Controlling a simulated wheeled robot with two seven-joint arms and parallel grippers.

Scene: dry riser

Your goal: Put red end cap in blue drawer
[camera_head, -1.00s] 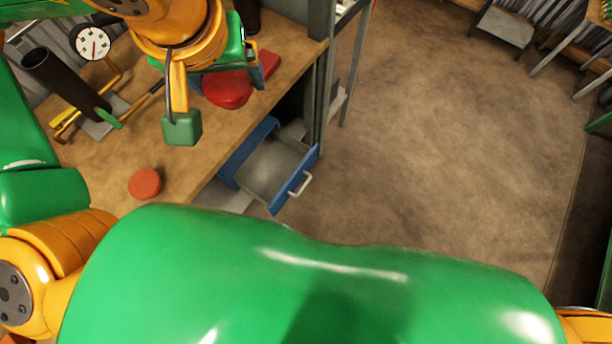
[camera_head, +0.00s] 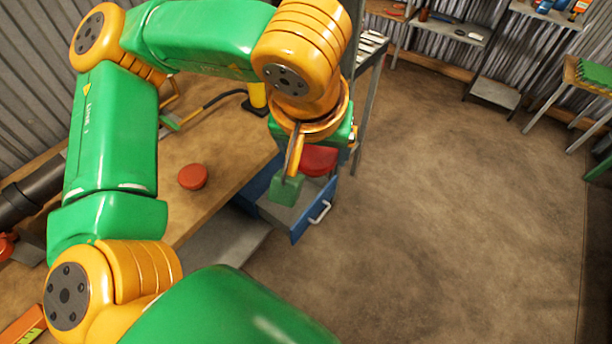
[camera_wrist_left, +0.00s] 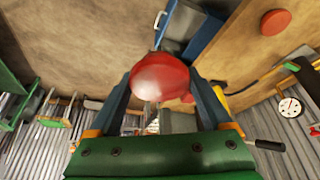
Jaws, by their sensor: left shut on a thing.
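The red end cap (camera_head: 319,160) is held in my left gripper (camera_head: 305,170), partly hidden by it. In the left wrist view the rounded red end cap (camera_wrist_left: 160,75) sits between the two fingers of my left gripper (camera_wrist_left: 163,88). The blue drawer (camera_head: 298,232) is pulled out from the bench, with a pale handle on its front. In the head view the gripper and cap overlap the drawer's far part; their height above it is hard to tell. The drawer (camera_wrist_left: 205,38) shows beyond the cap in the left wrist view. My right gripper is out of view.
A red round disc (camera_head: 193,177) lies on the wooden bench (camera_head: 215,150), left of the drawer. A metal rack (camera_head: 368,60) stands just behind the gripper. A dial gauge (camera_wrist_left: 289,107) shows in the left wrist view. The floor at right is clear.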

